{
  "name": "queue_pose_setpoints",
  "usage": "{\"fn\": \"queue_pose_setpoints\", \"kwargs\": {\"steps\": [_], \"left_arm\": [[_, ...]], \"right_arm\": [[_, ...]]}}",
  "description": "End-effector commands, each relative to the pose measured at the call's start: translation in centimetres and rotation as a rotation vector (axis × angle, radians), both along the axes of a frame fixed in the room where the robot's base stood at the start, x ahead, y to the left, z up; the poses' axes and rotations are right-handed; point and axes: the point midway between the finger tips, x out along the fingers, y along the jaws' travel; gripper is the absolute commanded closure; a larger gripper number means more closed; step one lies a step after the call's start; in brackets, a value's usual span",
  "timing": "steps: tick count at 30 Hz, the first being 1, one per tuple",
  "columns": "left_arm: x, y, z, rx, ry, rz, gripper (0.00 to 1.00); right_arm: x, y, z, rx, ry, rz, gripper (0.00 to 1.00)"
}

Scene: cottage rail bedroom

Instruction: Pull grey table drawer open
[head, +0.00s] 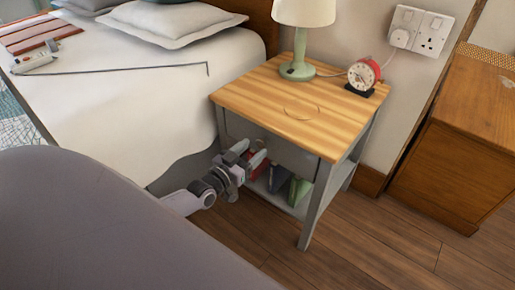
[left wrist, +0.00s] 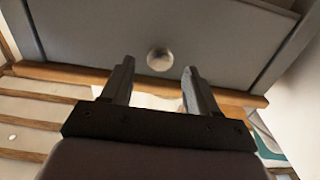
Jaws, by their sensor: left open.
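The grey table (head: 316,205) has a wooden top and stands beside the bed in the head view. Its grey drawer front (head: 290,150) lies under the top and looks flush with the frame. In the left wrist view, the drawer front (left wrist: 95,28) carries a round metal knob (left wrist: 159,60). My left gripper (head: 256,152) is in front of the drawer, open. In the left wrist view, the fingertips (left wrist: 158,66) stand on either side of the knob's line; I cannot tell whether they reach around it. My right gripper is not in view.
A green lamp (head: 298,70) and red alarm clock (head: 363,75) stand on the tabletop. Books (head: 279,180) stand on the shelf below the drawer. The bed (head: 130,90) is close on the left, a wooden cabinet (head: 450,145) on the right. Floor in front is clear.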

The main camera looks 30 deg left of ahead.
Motion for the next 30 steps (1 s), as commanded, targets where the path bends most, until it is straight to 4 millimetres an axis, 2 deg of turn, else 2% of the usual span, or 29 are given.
{"fn": "queue_pose_setpoints", "kwargs": {"steps": [3,7,19,20,24,25,30], "left_arm": [[1.5,-0.1,-0.2,0.0,-0.002,-0.001,0.4],[2.6,-0.2,-0.1,0.0,0.0,-0.001,0.4],[3.2,-0.3,0.0,0.0,0.001,-0.001,0.4],[3.2,-0.3,0.0,0.0,0.001,-0.001,0.47],[3.1,-0.3,0.0,0.0,0.001,-0.001,0.93],[3.1,-0.3,0.0,0.0,0.001,-0.001,1.0],[3.0,-0.3,0.0,0.0,0.002,-0.001,1.0]], "right_arm": [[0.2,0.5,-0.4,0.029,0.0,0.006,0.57],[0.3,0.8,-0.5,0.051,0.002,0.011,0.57],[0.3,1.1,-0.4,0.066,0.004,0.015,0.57],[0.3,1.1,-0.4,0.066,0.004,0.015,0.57],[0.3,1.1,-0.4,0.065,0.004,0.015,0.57],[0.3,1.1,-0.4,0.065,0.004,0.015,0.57],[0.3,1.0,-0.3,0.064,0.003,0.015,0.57]]}}
